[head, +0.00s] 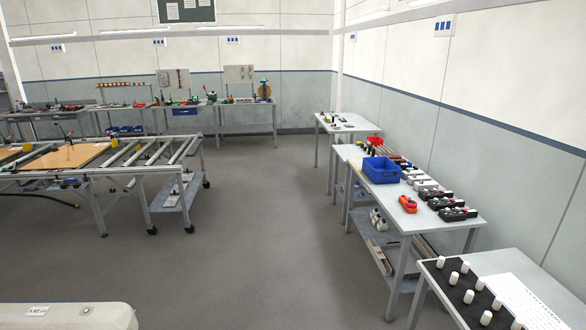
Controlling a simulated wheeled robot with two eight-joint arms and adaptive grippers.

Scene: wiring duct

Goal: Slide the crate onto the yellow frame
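A blue open-topped crate (382,171) stands on the grey table along the right wall, near that table's left edge. A small patch of yellow (357,163) shows on the tabletop just left of and behind the crate. It may be part of the yellow frame, but it is too small to tell, and the crate may hide more of it. Neither of my grippers is in view.
A nearer table (450,262) holds white cylinders. A roller bench (120,165) stands at left. The floor (270,220) between is clear.

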